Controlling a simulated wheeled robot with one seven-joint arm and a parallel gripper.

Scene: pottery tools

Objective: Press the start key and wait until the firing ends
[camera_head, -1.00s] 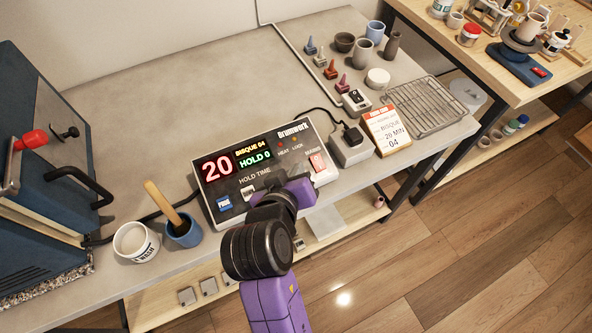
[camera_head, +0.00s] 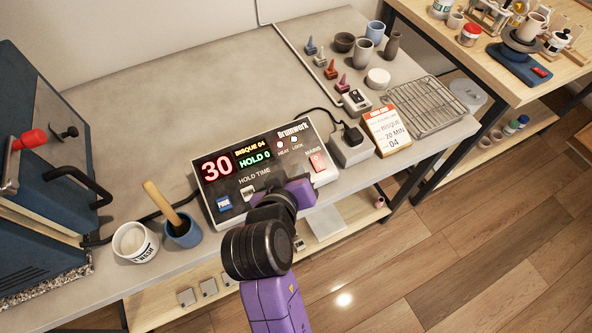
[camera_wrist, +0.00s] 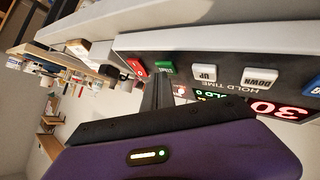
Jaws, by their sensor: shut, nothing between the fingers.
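The kiln controller (camera_head: 262,165) sits at the bench's front edge, its display (camera_head: 216,168) showing a red 30, "BISQUE 04" and "HOLD 0". Its HEAT and LOCK lights (camera_head: 288,141) are lit whitish. In the wrist view, a green key (camera_wrist: 170,68) lies between a red key (camera_wrist: 137,67) and the UP key (camera_wrist: 205,73). The green key's lettering is too small to read. My gripper (camera_head: 275,184) is shut and empty over the controller's front. In the wrist view its tips (camera_wrist: 161,84) are at the green key; I cannot tell whether they touch it.
A blue kiln (camera_head: 40,180) with a red-handled lever stands at left. A white tub (camera_head: 135,243) and a blue cup (camera_head: 184,231) with a wooden-handled tool stand left of the controller. A plug box (camera_head: 350,148), a card (camera_head: 386,130) and a wire rack (camera_head: 425,106) lie right.

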